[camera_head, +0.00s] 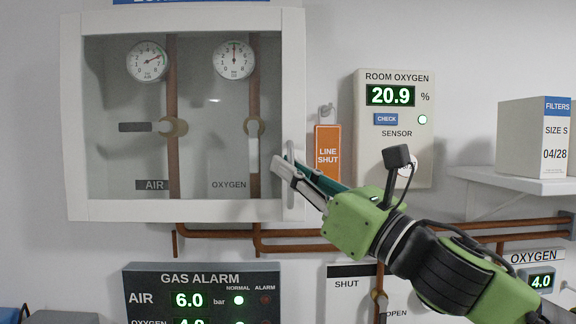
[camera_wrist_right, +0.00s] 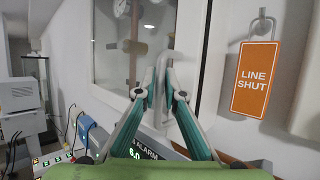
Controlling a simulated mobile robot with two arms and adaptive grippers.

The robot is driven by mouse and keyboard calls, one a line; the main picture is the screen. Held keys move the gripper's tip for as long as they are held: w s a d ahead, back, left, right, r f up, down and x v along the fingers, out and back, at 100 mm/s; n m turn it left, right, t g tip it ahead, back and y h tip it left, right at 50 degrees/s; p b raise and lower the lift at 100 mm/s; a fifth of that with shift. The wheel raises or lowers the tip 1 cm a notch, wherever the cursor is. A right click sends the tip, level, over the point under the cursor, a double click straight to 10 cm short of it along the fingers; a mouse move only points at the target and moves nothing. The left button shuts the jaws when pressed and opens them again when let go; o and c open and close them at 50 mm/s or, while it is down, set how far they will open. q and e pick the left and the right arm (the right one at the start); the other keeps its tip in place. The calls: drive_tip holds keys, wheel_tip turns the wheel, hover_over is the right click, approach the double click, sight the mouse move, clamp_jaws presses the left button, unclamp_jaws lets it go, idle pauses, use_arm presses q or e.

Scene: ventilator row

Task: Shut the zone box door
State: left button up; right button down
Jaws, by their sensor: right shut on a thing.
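The zone box (camera_head: 75,130) is a white wall cabinet with a glazed door (camera_head: 180,209) in front of its gauges and pipes. The door lies about flat over the box; I cannot tell whether a small gap is left at its right edge. My right gripper (camera_head: 286,163) is at that right edge, shut on the pale door handle (camera_head: 289,149). In the right wrist view the fingertips (camera_wrist_right: 163,78) meet around the handle, which they partly hide. My left gripper is not in view.
Inside are an air valve with a level dark lever (camera_head: 145,127) and an oxygen valve with an upright pale lever (camera_head: 253,155). An orange LINE SHUT tag (camera_head: 328,152) hangs close right of the box. The gas alarm panel (camera_head: 202,280) is below, the room oxygen monitor (camera_head: 395,155) right.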

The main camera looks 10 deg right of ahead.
drive_tip(key=shift+w+d, duration=0.15)
drive_tip(key=shift+w, duration=0.05)
drive_tip(key=c, duration=2.4)
unclamp_jaws()
drive_tip(key=shift+r, duration=0.1)
drive_tip(key=shift+c, duration=0.2)
drive_tip(key=shift+w, duration=0.1)
